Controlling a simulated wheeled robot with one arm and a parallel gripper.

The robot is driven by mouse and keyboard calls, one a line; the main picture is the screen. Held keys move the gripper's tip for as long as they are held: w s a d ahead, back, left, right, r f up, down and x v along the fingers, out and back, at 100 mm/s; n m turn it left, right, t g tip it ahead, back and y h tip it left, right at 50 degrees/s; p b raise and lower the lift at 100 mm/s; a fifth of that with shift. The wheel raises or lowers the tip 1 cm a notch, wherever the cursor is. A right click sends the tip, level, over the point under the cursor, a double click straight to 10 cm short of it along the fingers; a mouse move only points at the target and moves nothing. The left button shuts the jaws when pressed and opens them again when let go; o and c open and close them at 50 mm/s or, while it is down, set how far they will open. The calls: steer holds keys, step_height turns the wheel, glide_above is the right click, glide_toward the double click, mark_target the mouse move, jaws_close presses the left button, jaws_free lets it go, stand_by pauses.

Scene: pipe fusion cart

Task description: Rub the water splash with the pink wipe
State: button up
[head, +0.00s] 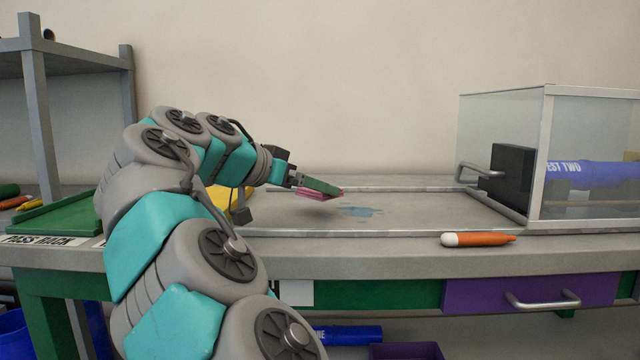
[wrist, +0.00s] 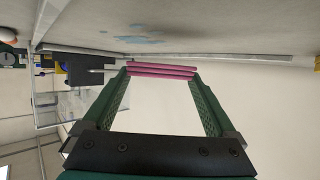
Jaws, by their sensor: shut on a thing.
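The pink wipe (head: 318,195) is folded in layers and held in my gripper (head: 325,188) above the cart top, just left of the water splash. In the wrist view the wipe (wrist: 161,70) spans between the green fingertips of my gripper (wrist: 162,75), which are shut on it. The water splash (head: 360,211) is a bluish wet patch on the grey top, inside the low metal rails. It also shows in the wrist view (wrist: 140,39), beyond the wipe. The wipe looks apart from the splash.
A clear-walled box (head: 500,150) with a black-backed handle and a blue pipe (head: 590,174) stands at the right. An orange marker (head: 478,239) with a white end lies at the front edge. A green tray (head: 60,222) is at the left. A purple drawer (head: 530,292) is below.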

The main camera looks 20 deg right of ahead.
steer(key=shift+r+p, duration=2.3)
steer(key=shift+r, duration=0.7)
steer(key=shift+r+p, duration=1.25)
steer(key=shift+r, duration=0.3)
steer(key=shift+d+f, duration=0.1)
steer(key=shift+d, duration=0.05)
